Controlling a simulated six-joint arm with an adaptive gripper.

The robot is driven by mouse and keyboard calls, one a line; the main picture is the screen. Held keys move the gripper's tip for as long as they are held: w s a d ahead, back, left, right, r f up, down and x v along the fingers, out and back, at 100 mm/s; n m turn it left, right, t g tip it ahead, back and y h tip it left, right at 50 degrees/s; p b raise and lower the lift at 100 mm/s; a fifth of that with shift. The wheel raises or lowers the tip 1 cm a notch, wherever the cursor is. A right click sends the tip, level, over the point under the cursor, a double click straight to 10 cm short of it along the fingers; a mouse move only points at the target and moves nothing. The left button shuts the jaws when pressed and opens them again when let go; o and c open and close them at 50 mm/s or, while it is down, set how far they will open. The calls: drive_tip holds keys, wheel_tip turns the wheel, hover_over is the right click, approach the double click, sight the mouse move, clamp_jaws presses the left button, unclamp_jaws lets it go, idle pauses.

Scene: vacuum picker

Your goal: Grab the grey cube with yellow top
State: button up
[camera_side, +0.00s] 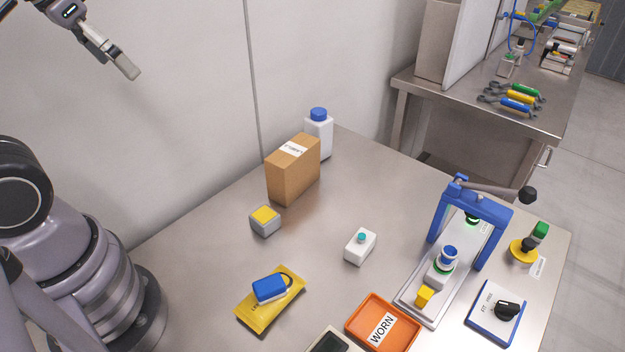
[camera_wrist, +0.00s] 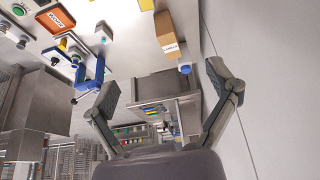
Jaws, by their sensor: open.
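The grey cube with a yellow top (camera_side: 265,221) sits on the steel table, left of centre in the side view, in front of the cardboard box. I cannot make it out in the wrist view. My gripper (camera_side: 126,66) is high at the upper left of the side view, far above and away from the cube. In the wrist view its two fingers (camera_wrist: 168,85) are spread wide with nothing between them.
A cardboard box (camera_side: 293,170) and a white bottle (camera_side: 319,138) stand behind the cube. A white button box (camera_side: 360,246), a yellow pouch (camera_side: 254,310), an orange WORN tray (camera_side: 358,331) and a blue-framed press (camera_side: 437,232) share the table.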

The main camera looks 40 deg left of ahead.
drive_tip(key=w+d+f+g, duration=0.1)
drive_tip(key=w+f+g, duration=0.1)
drive_tip(key=w+f, duration=0.55)
drive_tip(key=g, duration=0.3)
hover_over(264, 214)
drive_tip(key=f, duration=2.5)
drive_tip(key=shift+s+a+f, duration=0.15)
drive_tip(key=shift+a+f, duration=0.1)
drive_tip(key=shift+f, duration=0.15)
drive_tip(key=shift+m, duration=0.3)
drive_tip(key=f, duration=0.5)
drive_tip(key=shift+d+f, duration=0.3)
drive_tip(key=shift+f, duration=0.05)
drive_tip(key=c, duration=1.3)
drive_tip(key=shift+o, duration=0.2)
